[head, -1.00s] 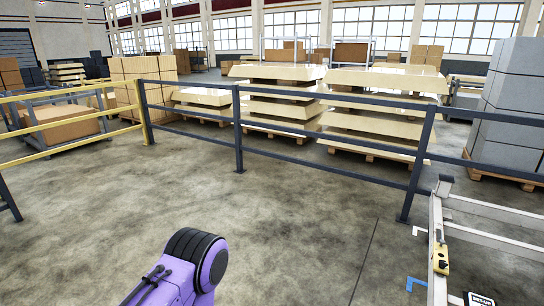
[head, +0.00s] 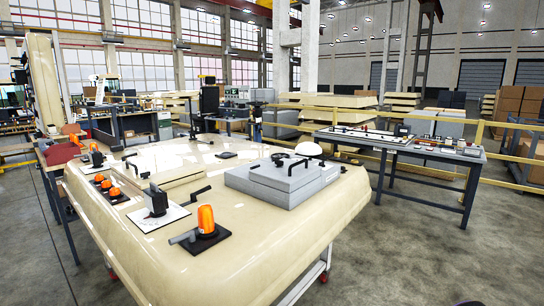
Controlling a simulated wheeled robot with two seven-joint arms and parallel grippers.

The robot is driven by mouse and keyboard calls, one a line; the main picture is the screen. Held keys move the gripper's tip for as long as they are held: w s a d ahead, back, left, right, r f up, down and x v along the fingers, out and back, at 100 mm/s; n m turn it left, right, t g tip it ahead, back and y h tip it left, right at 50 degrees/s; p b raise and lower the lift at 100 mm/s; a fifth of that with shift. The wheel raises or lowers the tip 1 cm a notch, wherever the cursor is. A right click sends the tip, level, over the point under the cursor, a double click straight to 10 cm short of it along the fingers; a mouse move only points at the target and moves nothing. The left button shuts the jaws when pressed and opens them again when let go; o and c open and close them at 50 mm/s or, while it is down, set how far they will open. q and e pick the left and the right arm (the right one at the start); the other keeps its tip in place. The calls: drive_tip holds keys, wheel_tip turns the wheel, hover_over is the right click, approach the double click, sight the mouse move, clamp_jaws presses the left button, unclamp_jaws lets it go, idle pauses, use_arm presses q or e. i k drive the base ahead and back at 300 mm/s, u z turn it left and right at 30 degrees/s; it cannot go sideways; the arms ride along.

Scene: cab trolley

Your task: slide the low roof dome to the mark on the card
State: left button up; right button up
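A white low dome (head: 308,149) shows at the far right of a large cream cab roof (head: 250,240), partly hidden behind a grey stepped housing (head: 284,180). A white card (head: 172,217) lies at the roof's near left, with a black upright piece (head: 155,200) standing on it. I cannot make out a mark on the card. Neither of my grippers is in view.
An orange beacon (head: 206,219) on a black base stands near the roof's front edge. Several smaller orange lamps (head: 106,184) sit at the left. A grey workbench (head: 400,148) stands behind right. Floor is clear at right front (head: 430,260).

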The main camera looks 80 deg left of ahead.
sight(306, 148)
drive_tip(key=u, duration=1.25)
drive_tip(key=i, duration=3.1)
drive_tip(key=u, duration=2.55)
